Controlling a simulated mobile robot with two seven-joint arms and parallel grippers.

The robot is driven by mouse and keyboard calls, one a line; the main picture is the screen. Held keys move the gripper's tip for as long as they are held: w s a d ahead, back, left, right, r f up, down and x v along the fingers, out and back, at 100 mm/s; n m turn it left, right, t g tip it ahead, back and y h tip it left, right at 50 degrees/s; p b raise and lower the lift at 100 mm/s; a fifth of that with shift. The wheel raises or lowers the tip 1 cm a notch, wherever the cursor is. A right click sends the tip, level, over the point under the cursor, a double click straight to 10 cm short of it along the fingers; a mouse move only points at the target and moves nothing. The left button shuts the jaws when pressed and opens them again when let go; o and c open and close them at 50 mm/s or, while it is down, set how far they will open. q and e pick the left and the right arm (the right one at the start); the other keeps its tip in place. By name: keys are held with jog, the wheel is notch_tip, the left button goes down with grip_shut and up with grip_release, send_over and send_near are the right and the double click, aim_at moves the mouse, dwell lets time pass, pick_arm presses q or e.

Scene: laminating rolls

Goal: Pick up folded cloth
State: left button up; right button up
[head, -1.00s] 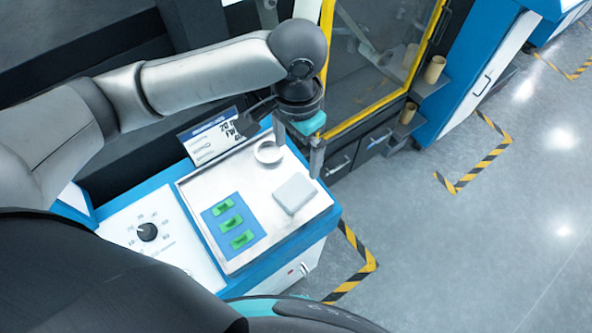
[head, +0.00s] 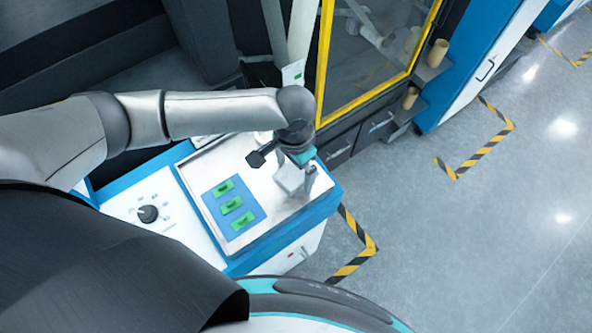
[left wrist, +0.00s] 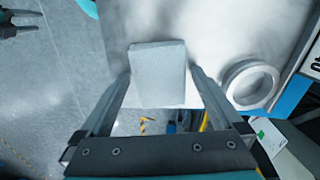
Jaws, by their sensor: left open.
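The folded cloth (left wrist: 158,66) is a flat, pale grey square pad on the metal top of the workstation. My left gripper (head: 294,190) is open above it and points down. In the left wrist view the cloth lies between the two spread fingers, and I see no grip on it. In the head view the gripper hides most of the cloth. A dark two-pronged part at the upper left of the left wrist view seems to be my right gripper (left wrist: 22,24); it is small and cut off by the edge.
A round ring (left wrist: 252,104) lies on the metal top beside the cloth. A blue mat (head: 214,207) carries green pieces, with a dial (head: 148,214) to its left. A yellow-framed machine (head: 322,65) stands behind. Open floor lies right.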

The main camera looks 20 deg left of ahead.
aim_at(295, 172)
pick_arm(q)
jog(key=shift+f, duration=0.1)
pick_arm(e)
jog(key=shift+s, duration=0.15)
pick_arm(q)
jog(key=c, duration=1.2)
jog(key=shift+o, duration=0.2)
pick_arm(e)
jog(key=shift+s, duration=0.15)
pick_arm(q)
notch_tip(295, 172, up, 20)
jog(key=p, duration=0.1)
jog(key=shift+p, duration=0.3)
pick_arm(e)
jog(key=shift+r, duration=0.8)
